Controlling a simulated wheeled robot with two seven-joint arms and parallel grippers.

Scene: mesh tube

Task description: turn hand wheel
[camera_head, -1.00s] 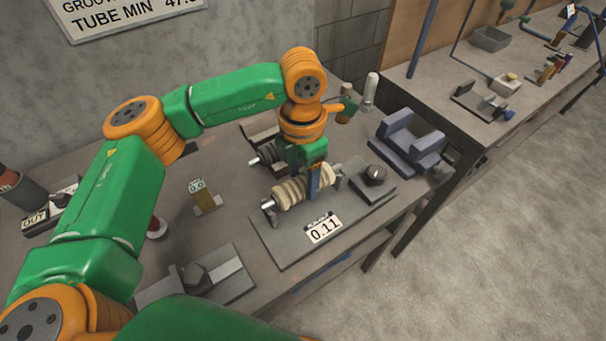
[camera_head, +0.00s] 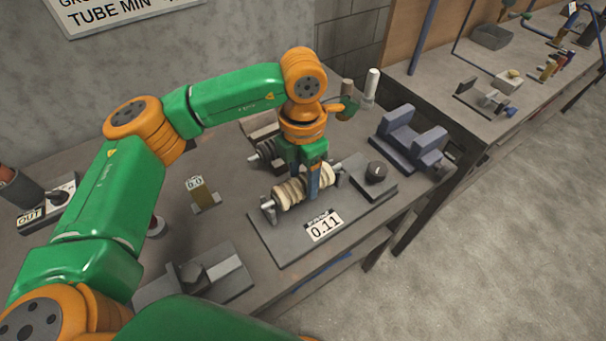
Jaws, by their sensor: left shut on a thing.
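A cream ridged roller (camera_head: 287,195) sits on a metal shaft above a grey base plate (camera_head: 285,238) with a tag reading 0.11. My left gripper (camera_head: 313,194) points down, with its blue fingers at the roller's right part. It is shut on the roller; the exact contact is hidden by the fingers. No spoked hand wheel stands out clearly. My right gripper is not in view.
A blue-grey cradle (camera_head: 408,142) stands to the right, near the bench edge. A small stand reading 0.0 (camera_head: 203,194) and a grey clamp block (camera_head: 195,276) are left of the plate. A dark roller (camera_head: 264,154) lies behind. A second bench (camera_head: 455,95) is at the back right.

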